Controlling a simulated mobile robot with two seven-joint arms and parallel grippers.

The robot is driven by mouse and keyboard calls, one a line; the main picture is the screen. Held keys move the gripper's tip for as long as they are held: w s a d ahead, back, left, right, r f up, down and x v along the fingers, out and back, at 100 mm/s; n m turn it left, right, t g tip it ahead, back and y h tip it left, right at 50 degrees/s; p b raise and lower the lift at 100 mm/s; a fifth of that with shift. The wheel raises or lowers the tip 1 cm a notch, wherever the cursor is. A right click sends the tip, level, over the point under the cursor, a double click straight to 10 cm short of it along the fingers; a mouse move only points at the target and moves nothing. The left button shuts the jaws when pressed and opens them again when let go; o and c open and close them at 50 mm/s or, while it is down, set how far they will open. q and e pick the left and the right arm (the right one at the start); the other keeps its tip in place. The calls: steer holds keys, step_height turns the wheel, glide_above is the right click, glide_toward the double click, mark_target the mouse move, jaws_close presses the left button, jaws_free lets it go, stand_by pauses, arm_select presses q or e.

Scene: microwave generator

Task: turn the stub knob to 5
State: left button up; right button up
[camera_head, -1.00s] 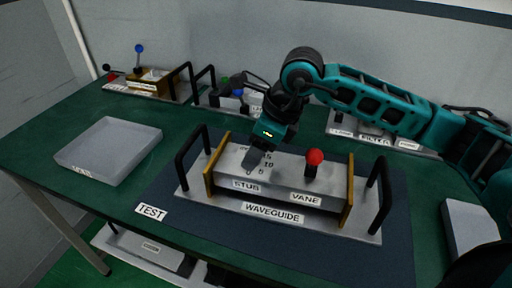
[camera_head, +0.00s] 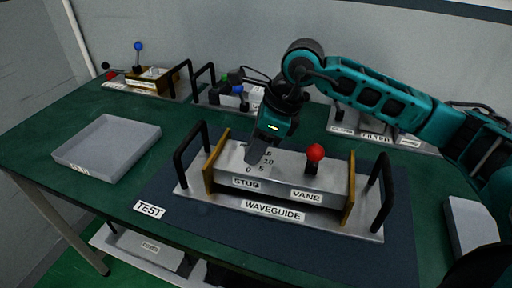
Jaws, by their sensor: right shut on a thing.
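The waveguide unit (camera_head: 290,180) is a silver block between two brass end plates on a base plate with black handles. Its STUB label (camera_head: 246,183) is on the front left edge. Above it, a dial scale (camera_head: 262,168) shows 0, 5, 10 and 15 on the top face. My right gripper (camera_head: 254,152) reaches down from above onto the dial and is shut on the stub knob. The gripper hides the knob, so I cannot read its setting. A red-balled lever (camera_head: 315,153) stands at the VANE label (camera_head: 306,195). My left gripper is not in view.
The unit stands on a dark blue mat (camera_head: 400,235) marked TEST. A grey tray (camera_head: 108,146) lies on the green table at left. Other units with levers and handles stand along the back. A grey box (camera_head: 470,228) is at the right edge.

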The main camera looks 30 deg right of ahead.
steer(key=n+b, duration=0.1)
steer(key=n, duration=0.1)
steer(key=n+g+b, duration=0.1)
steer(key=n, duration=0.1)
steer(key=shift+w+g+y, duration=0.15)
steer(key=shift+g+y, duration=0.15)
steer(key=shift+n+g+b, duration=0.4)
steer(key=shift+n+b, duration=0.15)
steer(key=shift+n, duration=0.95)
steer(key=shift+d, duration=0.1)
steer(key=o, duration=1)
steer(key=shift+o, duration=0.2)
steer(key=shift+r, duration=0.1)
steer(key=v, duration=1.2)
steer(key=shift+w+d+r, duration=0.2)
steer(key=shift+w+r, duration=0.05)
steer(key=shift+r, duration=0.1)
